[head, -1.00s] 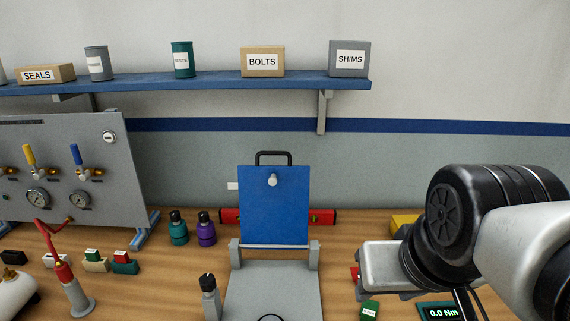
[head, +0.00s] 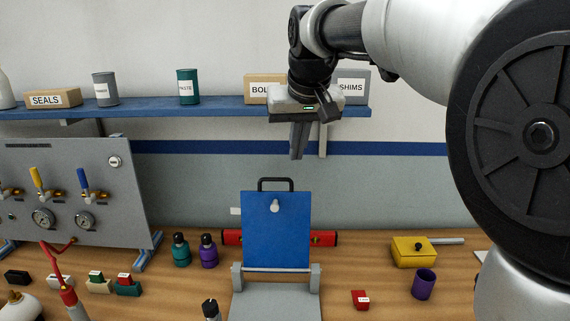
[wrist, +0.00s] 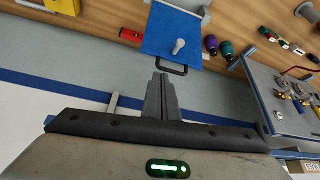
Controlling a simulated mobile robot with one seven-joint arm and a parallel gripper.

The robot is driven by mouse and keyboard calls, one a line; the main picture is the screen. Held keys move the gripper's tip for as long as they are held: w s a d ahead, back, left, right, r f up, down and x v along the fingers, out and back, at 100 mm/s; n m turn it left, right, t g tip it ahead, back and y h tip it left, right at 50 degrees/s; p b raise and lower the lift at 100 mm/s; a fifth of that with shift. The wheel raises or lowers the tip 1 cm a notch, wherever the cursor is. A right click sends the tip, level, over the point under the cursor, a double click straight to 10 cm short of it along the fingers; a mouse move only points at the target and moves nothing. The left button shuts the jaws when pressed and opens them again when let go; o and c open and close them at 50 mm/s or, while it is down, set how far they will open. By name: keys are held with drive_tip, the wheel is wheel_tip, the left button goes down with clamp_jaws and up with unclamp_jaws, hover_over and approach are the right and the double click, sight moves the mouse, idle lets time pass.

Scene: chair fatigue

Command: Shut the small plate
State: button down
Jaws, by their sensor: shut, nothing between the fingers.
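The small plate is a blue hinged panel (head: 276,232) with a round pale knob (head: 275,206) on its face and a dark loop handle at its top edge. It stands upright from a grey base (head: 275,305), hinged along its lower edge. It also shows in the wrist view (wrist: 172,35), with the handle edge nearest my gripper. My gripper (head: 296,156) is shut and empty, pointing down, above and slightly right of the handle. In the wrist view, my fingers (wrist: 160,80) are together just short of the handle in the picture; I cannot tell the exact gap.
A red level (head: 323,238) lies behind the panel. Teal and purple bottles (head: 208,251) stand to its left, near a grey gauge panel (head: 70,190). A yellow box (head: 413,252), purple cup (head: 423,284) and red block (head: 360,299) are at right. A blue shelf (head: 220,104) runs behind.

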drive_tip(key=w+a+n, duration=0.1)
drive_tip(key=w+a, duration=0.7)
drive_tip(key=a, duration=0.1)
drive_tip(key=f, duration=0.9)
drive_tip(key=shift+w, duration=0.3)
drive_tip(key=shift+f+t, duration=0.1)
drive_tip(key=shift+t, duration=0.2)
